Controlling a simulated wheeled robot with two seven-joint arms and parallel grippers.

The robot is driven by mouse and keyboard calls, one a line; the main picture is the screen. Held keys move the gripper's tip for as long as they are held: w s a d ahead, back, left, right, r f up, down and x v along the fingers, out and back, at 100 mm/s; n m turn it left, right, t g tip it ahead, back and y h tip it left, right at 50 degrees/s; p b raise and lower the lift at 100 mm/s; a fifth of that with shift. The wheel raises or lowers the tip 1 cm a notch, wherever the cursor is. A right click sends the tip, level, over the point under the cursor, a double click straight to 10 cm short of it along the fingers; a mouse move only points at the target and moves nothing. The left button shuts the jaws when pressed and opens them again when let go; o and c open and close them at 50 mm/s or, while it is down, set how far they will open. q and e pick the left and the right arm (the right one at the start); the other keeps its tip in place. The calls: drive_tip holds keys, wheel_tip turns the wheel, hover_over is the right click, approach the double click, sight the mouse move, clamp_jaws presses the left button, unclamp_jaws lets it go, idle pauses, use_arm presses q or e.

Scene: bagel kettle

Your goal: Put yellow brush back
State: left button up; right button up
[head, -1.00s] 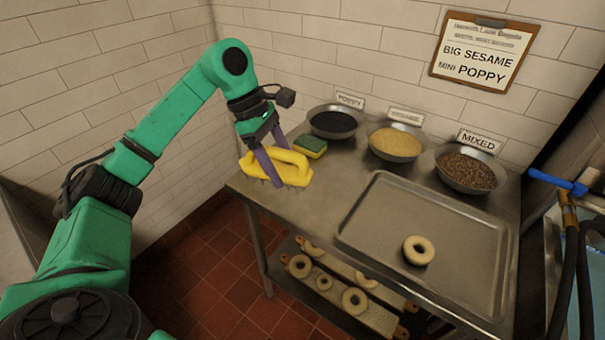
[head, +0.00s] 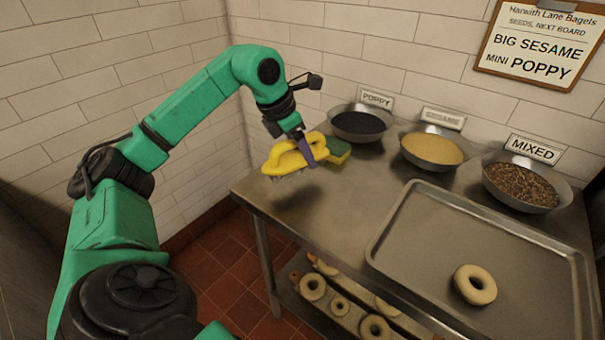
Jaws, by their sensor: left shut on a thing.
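The yellow brush (head: 284,161) has a looped handle and dark bristles facing down. It is at the back left end of the steel table (head: 330,205). My left gripper (head: 308,152) is shut on the brush's handle, its purple fingers coming down from above. The brush looks slightly above the table top, with a dark shadow below it; the exact gap is hard to tell. My right gripper is not in view.
A green and yellow sponge (head: 338,150) lies just right of the brush, partly behind it. Bowls of poppy (head: 360,124), sesame (head: 432,150) and mixed seeds (head: 522,186) line the wall. A tray (head: 420,235) holds one bagel (head: 475,284). The table's front left is clear.

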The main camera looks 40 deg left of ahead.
sight(298, 157)
use_arm(q)
wheel_tip(298, 157, down, 4)
drive_tip(key=shift+s+d+f+b, duration=0.1)
drive_tip(key=shift+b, duration=0.3)
drive_tip(key=shift+f, duration=0.2)
drive_tip(key=o, duration=1.3)
drive_tip(key=shift+r, duration=0.1)
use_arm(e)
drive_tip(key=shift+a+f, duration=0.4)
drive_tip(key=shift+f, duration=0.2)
use_arm(q)
drive_tip(key=shift+r, duration=0.5)
drive_tip(key=p+v, duration=0.1)
drive_tip(key=v, duration=1)
drive_tip(key=shift+s+r+p, duration=0.1)
drive_tip(key=shift+s+p, duration=0.1)
drive_tip(key=shift+p, duration=0.1)
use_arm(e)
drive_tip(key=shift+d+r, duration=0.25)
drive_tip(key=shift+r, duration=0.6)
